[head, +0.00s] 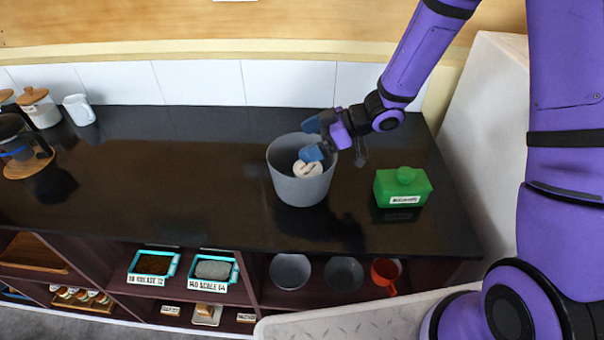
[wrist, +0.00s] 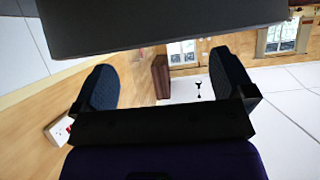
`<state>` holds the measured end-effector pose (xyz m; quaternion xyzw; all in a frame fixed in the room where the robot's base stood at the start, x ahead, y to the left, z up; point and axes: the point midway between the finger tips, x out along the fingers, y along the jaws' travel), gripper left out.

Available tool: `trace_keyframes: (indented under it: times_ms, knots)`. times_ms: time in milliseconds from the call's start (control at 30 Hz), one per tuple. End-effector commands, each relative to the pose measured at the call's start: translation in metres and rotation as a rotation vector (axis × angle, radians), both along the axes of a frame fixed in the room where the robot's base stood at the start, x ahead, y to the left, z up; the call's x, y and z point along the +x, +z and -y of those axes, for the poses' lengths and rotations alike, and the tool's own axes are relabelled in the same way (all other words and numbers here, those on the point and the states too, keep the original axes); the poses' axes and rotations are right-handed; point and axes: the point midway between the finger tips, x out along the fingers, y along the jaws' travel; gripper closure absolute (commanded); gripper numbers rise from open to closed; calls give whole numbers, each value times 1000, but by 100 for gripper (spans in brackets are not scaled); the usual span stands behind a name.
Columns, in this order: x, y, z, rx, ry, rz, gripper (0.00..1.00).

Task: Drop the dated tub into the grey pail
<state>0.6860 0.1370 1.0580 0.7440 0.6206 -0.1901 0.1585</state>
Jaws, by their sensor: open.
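The grey pail (head: 300,187) stands upright on the dark counter, right of the middle in the head view. A round whitish tub (head: 307,168) with small dark marks on top lies inside the pail; the marks are too small to read. My gripper (head: 312,138) is over the pail's rim with its blue fingers apart, one above the rim and one near the tub. The wrist view shows the two fingers (wrist: 165,88) spread with nothing between them. The pail and tub do not show in the wrist view.
A green labelled box (head: 403,188) stands right of the pail. A white mug (head: 79,109) and a lidded jar (head: 39,107) stand at the far left. Shelves below hold labelled trays (head: 210,271) and bowls (head: 290,272). The counter's left middle is clear.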

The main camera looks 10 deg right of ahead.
Motion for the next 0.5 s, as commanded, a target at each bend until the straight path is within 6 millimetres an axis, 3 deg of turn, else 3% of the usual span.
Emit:
trace_keyframes:
  times_ms: [167,500]
  knots:
    - [-2,7,13,0,-3,1,0]
    - [-11,37,66,-1,-3,4,0]
